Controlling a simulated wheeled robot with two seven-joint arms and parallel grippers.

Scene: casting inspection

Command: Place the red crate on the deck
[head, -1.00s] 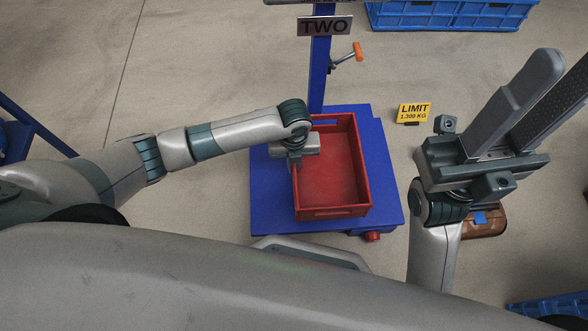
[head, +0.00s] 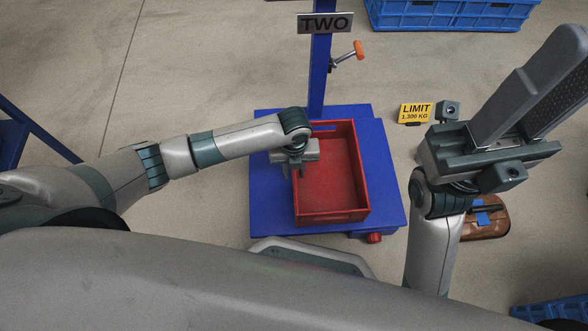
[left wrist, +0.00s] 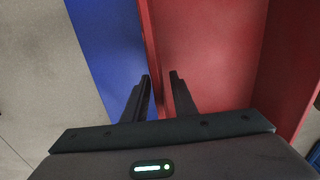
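The red crate (head: 345,170) is empty and sits upright on the blue deck (head: 388,190) of the platform under the TWO sign. My left gripper (head: 300,171) is at the crate's left wall. In the left wrist view its fingers (left wrist: 160,80) are apart, one on each side of the red crate (left wrist: 210,50) wall, with gaps showing beside the wall. The blue deck (left wrist: 105,45) shows left of the wall. My right gripper (head: 550,80) is open and empty, raised at the right, well away from the crate.
The blue post with the TWO sign (head: 325,23) and an orange-ended lever (head: 358,50) rises behind the deck. A yellow LIMIT sign (head: 415,112) stands on the floor at right. A blue crate (head: 450,12) is at the back. A brown case (head: 488,220) lies below my right gripper.

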